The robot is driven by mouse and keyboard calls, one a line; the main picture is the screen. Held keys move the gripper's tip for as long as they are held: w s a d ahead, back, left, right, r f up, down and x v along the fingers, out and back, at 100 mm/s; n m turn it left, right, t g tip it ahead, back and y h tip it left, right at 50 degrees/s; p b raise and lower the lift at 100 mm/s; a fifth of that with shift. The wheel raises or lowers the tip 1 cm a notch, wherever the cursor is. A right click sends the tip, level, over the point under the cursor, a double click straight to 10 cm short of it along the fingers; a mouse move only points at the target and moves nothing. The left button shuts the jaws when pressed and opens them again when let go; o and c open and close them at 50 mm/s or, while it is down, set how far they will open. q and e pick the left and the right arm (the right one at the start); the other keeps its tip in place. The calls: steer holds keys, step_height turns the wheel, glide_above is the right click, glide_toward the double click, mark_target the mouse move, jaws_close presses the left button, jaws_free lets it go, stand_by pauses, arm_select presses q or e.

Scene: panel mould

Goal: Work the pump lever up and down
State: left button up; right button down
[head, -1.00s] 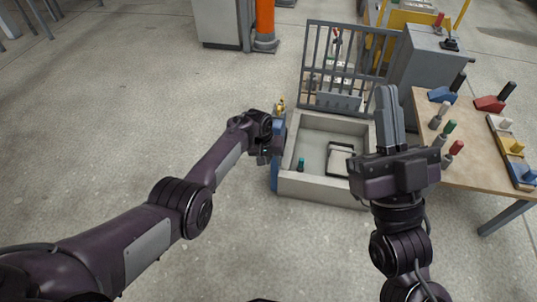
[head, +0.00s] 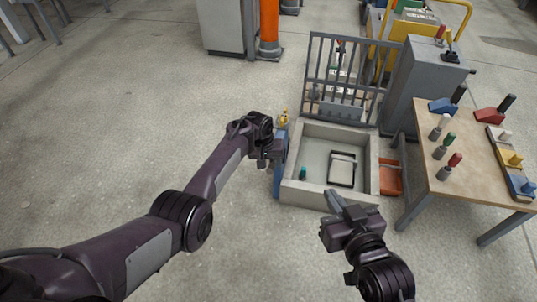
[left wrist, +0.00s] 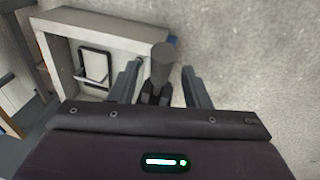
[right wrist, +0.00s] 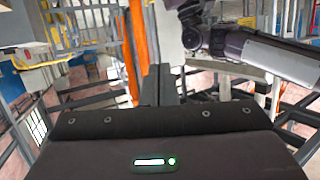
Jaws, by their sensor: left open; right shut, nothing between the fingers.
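My left gripper (head: 272,156) is open at the left edge of the grey box-shaped mould (head: 292,196), close to a blue upright part (head: 279,178) with a yellow piece (head: 284,117) behind it. In the left wrist view a dark grey round-ended bar (left wrist: 161,62), probably the pump lever's handle, shows between the spread fingers (left wrist: 158,86). I cannot tell whether they touch it. In the head view the arm hides the lever. My right gripper (head: 336,201) is shut and empty in front of the mould; its closed fingers also show in the right wrist view (right wrist: 160,85).
The mould holds a dark frame (head: 342,169) and a small teal peg (head: 303,173); its barred lid (head: 345,80) stands raised. A wooden table (head: 470,180) with coloured handles and a grey cabinet (head: 425,75) stand right. An orange tray (head: 390,178) lies beside the mould. The left floor is clear.

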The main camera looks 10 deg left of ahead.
mark_target(271, 165)
arm_select(q)
steer(key=shift+s+a+r+p, duration=0.15)
steer(key=shift+r+p, duration=0.4)
steer(key=shift+r, duration=0.4)
steer(key=shift+a+r+p, duration=0.15)
steer(key=shift+r+p, duration=0.25)
steer(key=shift+r, duration=0.4)
arm_select(e)
steer(key=s+d+f+g+h, duration=0.2)
steer(key=s+f+g+h, duration=0.1)
steer(key=s+f+g, duration=0.5)
step_height(271, 165, down, 4)
steer(key=shift+s+d+f, duration=0.25)
steer(key=shift+s, duration=0.85)
